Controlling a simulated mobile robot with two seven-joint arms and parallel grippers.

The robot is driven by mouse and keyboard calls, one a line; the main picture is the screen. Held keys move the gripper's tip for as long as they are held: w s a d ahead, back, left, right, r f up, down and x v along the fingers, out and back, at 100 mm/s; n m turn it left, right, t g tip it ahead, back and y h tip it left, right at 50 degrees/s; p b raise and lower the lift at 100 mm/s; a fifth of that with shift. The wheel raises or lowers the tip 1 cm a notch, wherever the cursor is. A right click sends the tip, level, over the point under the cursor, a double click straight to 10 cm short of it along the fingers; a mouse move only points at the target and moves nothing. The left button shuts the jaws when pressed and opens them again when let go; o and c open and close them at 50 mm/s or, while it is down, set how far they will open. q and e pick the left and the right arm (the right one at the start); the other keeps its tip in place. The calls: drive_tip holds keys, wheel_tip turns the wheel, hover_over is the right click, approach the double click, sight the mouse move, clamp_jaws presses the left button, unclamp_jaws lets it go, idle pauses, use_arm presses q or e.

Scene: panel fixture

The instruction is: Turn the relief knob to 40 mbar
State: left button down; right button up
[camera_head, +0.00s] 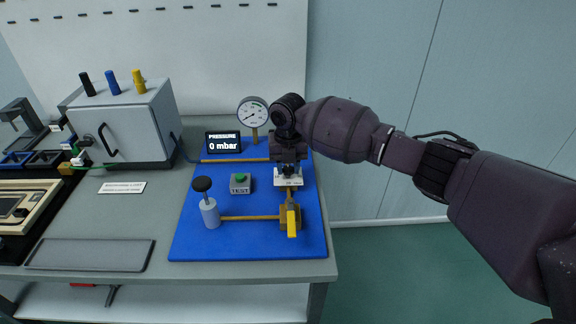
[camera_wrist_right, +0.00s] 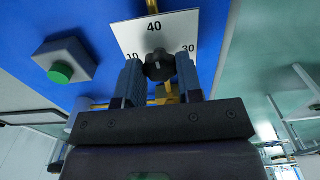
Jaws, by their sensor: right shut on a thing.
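The black relief knob (camera_wrist_right: 157,66) sits in front of a white scale plate (camera_wrist_right: 185,28) marked 10, 40 and 30 in the right wrist view. My right gripper (camera_wrist_right: 158,76) has its two fingers on either side of the knob and is shut on it. Which mark the knob points to is not clear. In the head view the gripper (camera_head: 289,168) is above the scale plate (camera_head: 289,184) and hides the knob. The pressure display (camera_head: 223,142) reads 0 mbar. My left gripper is not in view.
On the blue board (camera_head: 260,240) are a grey TEST box with a green button (camera_head: 240,183), a round gauge (camera_head: 254,112), a black-topped pump (camera_head: 207,205) and a yellow valve lever (camera_head: 292,222). A grey cabinet (camera_head: 135,125) stands left. A flat tray (camera_head: 90,255) lies front left.

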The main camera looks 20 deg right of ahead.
sight(288, 169)
drive_tip(key=o, duration=0.9)
wheel_tip(288, 169, up, 11)
drive_tip(key=shift+f+p, duration=0.1)
drive_tip(key=shift+p, duration=0.55)
